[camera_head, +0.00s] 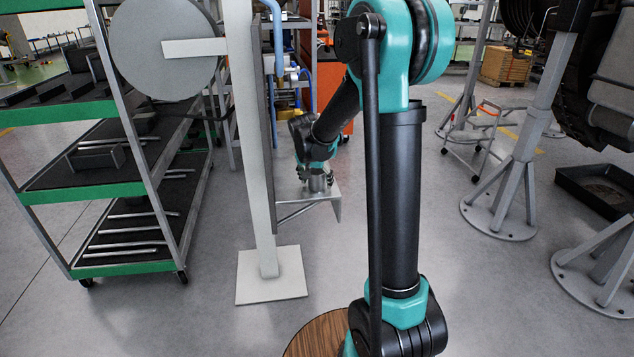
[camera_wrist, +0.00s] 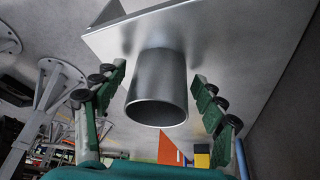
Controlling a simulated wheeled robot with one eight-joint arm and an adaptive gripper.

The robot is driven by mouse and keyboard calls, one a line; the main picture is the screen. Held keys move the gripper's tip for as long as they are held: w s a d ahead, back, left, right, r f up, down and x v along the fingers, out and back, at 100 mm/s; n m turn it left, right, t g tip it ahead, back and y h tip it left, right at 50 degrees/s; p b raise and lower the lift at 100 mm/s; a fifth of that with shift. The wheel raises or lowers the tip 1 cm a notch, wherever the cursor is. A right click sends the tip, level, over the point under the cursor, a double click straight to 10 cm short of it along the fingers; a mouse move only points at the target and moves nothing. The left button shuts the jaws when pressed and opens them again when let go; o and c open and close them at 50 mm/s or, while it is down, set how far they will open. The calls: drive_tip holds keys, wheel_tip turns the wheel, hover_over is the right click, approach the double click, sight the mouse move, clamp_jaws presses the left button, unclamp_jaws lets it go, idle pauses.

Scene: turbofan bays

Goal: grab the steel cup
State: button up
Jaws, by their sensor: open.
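The steel cup (camera_wrist: 158,72) is a smooth grey cylinder in the middle of the wrist view. Its open mouth faces toward the camera and its other end meets a flat metal shelf (camera_wrist: 225,35). My gripper (camera_wrist: 161,82) is open, with one green and black finger on each side of the cup. Gaps show between the fingers and the cup wall. In the head view my gripper (camera_head: 316,182) is at the small bracket shelf (camera_head: 325,194) on the right side of a grey post. The cup is hard to make out there.
The grey post (camera_head: 260,190) on a square foot stands close to my gripper. A green-edged shelf cart (camera_head: 105,192) is at the left. Stands with round feet (camera_head: 498,214) and a black tray (camera_head: 597,190) are at the right. Floor between is clear.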

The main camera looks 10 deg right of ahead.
drive_tip(key=c, duration=1.3)
drive_tip(key=shift+o, duration=0.2)
drive_tip(key=shift+r, duration=0.1)
